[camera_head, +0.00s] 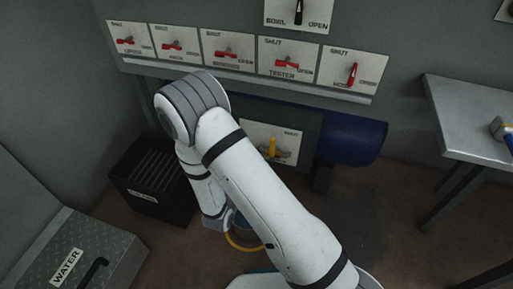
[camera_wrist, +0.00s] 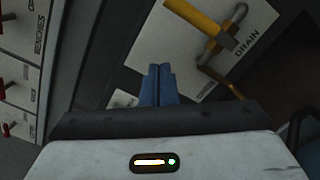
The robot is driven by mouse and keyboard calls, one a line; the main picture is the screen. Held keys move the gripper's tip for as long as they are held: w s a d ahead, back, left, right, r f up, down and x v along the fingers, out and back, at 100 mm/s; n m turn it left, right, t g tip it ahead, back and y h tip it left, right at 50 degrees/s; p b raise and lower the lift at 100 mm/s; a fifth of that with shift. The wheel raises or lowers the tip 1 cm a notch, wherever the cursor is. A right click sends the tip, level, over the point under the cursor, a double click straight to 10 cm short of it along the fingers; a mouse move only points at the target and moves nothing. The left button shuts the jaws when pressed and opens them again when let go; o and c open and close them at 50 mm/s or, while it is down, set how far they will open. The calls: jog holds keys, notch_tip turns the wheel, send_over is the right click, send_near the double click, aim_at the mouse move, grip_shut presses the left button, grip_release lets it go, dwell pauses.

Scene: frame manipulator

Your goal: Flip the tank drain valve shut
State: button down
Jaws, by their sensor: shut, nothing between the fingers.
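The drain valve has a yellow lever (camera_head: 272,148) on a pale plate (camera_head: 290,133) marked SHUT at its upper right, low on the grey panel. In the head view the lever stands roughly upright, partly behind my arm. In the wrist view the yellow lever (camera_wrist: 197,19) shows at the top, on the plate (camera_wrist: 148,50) lettered DRAIN, with a metal piece at one end. My gripper (camera_wrist: 157,72) shows its blue fingertips closed together and empty, apart from the lever and below it in the wrist view. In the head view my fingertips cannot be made out.
A row of red-handled switches, including TESTER (camera_head: 289,63), runs above the valve. A dark blue cylinder (camera_head: 352,140) lies right of the plate. A black slatted box (camera_head: 153,180) and a WATER box (camera_head: 75,258) stand left. A metal table (camera_head: 470,115) is at right.

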jog(key=shift+p+v, duration=0.45)
jog(key=shift+v, duration=2.15)
jog(key=shift+r, duration=0.1)
jog(key=s+d+r+m+g+h+p, duration=0.35)
jog(key=d+r+m+g+p, duration=0.55)
jog(key=r, duration=0.5)
jog(key=s+d+r+m+g+h+p, duration=0.2)
jog(key=s+d+r+m+g+p, duration=0.35)
jog(key=d+r, duration=0.75)
jog(key=s+a+r+m+y+p, duration=0.1)
jog(key=r+y+p, duration=0.3)
jog(key=r, duration=0.5)
jog(key=s+a+r+m+y+p, duration=0.2)
jog(key=s+r+m+y+p, duration=0.1)
jog(key=r+p, duration=0.5)
jog(key=s+a+r+m+y+p, duration=0.1)
jog(key=r+y+p, duration=0.4)
jog(key=r, duration=0.5)
jog(key=shift+s+a+r+m+y+p, duration=0.4)
jog(key=shift+s+m+p, duration=0.15)
jog(key=shift+s+p, duration=0.25)
